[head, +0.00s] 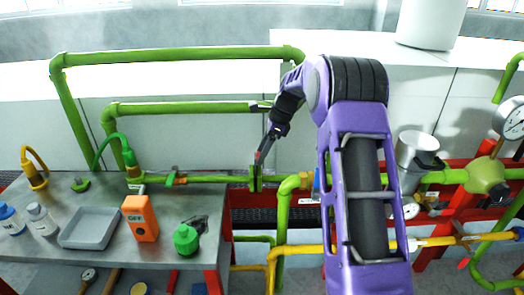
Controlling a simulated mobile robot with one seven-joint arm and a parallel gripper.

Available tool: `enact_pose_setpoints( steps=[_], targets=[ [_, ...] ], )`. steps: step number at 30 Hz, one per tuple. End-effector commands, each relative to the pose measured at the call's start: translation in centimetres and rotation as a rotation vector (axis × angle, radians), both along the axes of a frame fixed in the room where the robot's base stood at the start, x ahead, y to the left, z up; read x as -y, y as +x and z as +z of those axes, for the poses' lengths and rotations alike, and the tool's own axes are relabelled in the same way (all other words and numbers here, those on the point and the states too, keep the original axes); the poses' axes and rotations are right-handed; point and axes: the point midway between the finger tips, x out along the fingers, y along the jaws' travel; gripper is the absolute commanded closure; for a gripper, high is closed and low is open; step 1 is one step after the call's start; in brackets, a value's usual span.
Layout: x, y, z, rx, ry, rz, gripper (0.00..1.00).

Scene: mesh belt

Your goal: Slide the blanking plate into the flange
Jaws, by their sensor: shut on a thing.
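My gripper (264,151) is at the end of my purple and black arm, pointing down and to the left over the green pipe. It is shut on the blanking plate (259,158), of which only a small dark and reddish piece shows just below the fingertips. The flange (254,178) is a pair of upright green discs on the horizontal green pipe, directly below my gripper. The plate's lower edge is at or just above the flange; it is too small to tell how far it sits between the discs.
Green pipes rise behind the bench. A yellow pipe (300,250) runs below the flange. Gauges and a red frame stand at right.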

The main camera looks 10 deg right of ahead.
Motion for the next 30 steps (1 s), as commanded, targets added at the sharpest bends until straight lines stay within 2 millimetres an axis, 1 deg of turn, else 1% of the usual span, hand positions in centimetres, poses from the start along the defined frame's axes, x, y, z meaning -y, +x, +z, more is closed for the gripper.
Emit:
enact_pose_setpoints(
  steps=[27, 28, 30],
  targets=[
    [0.0, 0.0, -2.3, 0.000, 0.000, 0.001, 1.00],
    [0.0, 0.0, -2.3, 0.001, 0.000, 0.001, 0.42],
    [0.0, 0.0, -2.3, 0.001, 0.000, 0.001, 0.29]
  ],
)
